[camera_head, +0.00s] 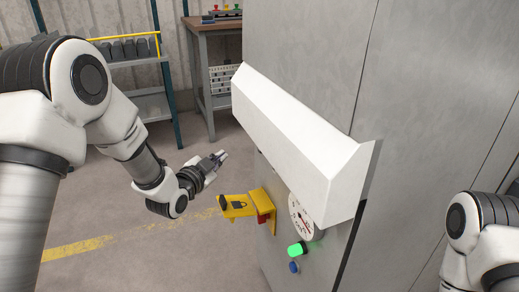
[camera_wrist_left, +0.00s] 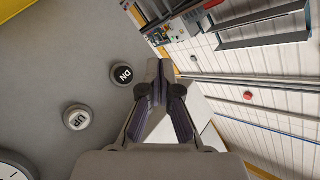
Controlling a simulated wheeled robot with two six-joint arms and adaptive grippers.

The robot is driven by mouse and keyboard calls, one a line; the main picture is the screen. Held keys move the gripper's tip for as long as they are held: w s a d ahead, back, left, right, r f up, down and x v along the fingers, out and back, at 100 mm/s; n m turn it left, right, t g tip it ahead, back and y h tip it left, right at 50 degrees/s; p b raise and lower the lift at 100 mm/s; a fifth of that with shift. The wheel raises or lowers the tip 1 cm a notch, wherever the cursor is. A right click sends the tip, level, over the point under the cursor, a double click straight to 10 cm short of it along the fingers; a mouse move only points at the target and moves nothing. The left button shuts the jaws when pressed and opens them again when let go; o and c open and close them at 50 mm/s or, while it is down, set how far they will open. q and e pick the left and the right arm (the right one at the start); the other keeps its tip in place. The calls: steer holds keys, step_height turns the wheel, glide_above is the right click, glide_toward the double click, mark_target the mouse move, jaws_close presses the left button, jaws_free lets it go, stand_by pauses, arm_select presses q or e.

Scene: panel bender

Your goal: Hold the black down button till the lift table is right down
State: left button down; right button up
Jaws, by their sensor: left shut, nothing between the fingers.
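The black down button, marked DN (camera_wrist_left: 123,75), shows in the left wrist view on a grey panel, next to the pale UP button (camera_wrist_left: 77,118). My left gripper (camera_wrist_left: 159,64) is shut and empty. Its fingertips appear just to the right of the DN button in that view and seem apart from it; the depth gap is hard to judge. In the head view my left gripper (camera_head: 222,155) is in free air left of the grey machine cabinet (camera_head: 300,35). I cannot make out the DN and UP buttons or the lift table there. My right gripper is out of view.
A yellow bracket (camera_head: 238,206) with a padlock sign juts out below my left gripper. A white sloped hood (camera_head: 300,145) sticks out to its right. A round dial plate (camera_head: 302,216), a lit green button (camera_head: 295,250) and a blue button (camera_head: 294,267) are on the cabinet.

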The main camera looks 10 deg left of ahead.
arm_select(q)
steer(key=w+d, duration=0.4)
steer(key=d, duration=0.2)
steer(key=shift+w+d, duration=0.15)
steer(key=shift+d, duration=0.1)
steer(key=shift+w+d, duration=0.1)
stand_by(1.1)
steer(key=shift+w+d, duration=0.1)
steer(key=shift+d, duration=0.15)
